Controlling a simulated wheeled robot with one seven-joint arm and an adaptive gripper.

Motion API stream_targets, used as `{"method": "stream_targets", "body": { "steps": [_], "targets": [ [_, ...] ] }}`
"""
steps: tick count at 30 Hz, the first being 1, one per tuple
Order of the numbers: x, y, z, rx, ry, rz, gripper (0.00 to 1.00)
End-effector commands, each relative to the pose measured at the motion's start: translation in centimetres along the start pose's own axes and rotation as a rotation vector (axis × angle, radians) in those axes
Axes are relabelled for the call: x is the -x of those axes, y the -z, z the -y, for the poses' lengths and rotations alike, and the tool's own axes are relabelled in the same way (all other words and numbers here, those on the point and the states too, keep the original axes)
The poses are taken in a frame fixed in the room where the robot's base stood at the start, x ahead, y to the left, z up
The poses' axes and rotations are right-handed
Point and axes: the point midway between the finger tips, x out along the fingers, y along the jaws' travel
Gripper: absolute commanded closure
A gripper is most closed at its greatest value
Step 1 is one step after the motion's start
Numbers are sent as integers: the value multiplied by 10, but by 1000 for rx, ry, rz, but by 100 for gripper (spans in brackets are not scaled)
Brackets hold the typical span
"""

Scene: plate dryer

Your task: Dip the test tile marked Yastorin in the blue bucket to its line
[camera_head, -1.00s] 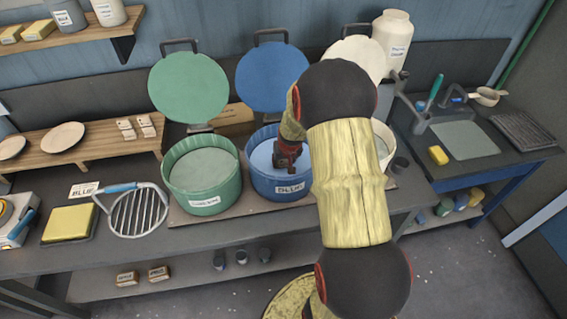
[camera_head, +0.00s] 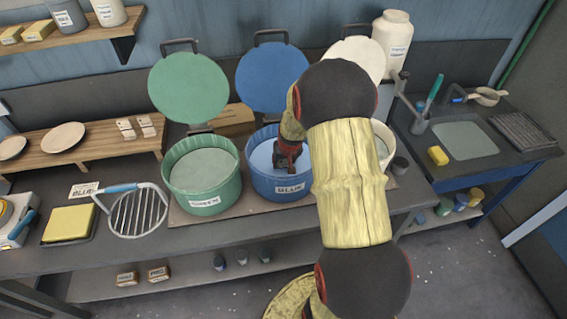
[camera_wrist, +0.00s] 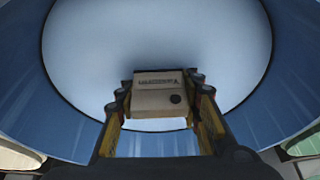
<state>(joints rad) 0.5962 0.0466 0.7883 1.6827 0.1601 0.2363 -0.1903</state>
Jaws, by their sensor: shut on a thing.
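The blue bucket (camera_head: 262,186), labelled BLUE, stands open on the bench with pale blue liquid in it. My gripper (camera_head: 285,165) is over the bucket's mouth. In the wrist view my gripper (camera_wrist: 160,98) is shut on a small pale tile (camera_wrist: 158,100), which has dark lettering on its upper part, too blurred to read surely, and a dark round hole. The pale blue liquid surface (camera_wrist: 160,40) lies around the tile in that view. I cannot tell whether the tile touches the liquid. Its line is not visible.
A green bucket (camera_head: 198,197) stands left of the blue one, and a pale bucket (camera_head: 381,132) is partly hidden by my arm. Raised lids stand behind them. A wire rack (camera_head: 138,213) and a yellow sponge pad (camera_head: 69,222) lie left. Other small tiles (camera_head: 136,127) lie on the wooden shelf.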

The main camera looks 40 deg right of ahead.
Motion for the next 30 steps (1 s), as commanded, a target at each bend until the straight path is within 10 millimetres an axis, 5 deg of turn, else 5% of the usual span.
{"method": "stream_targets", "body": {
  "steps": [30],
  "targets": [
    [53,23,1,0,0,-3,93]
  ]
}}
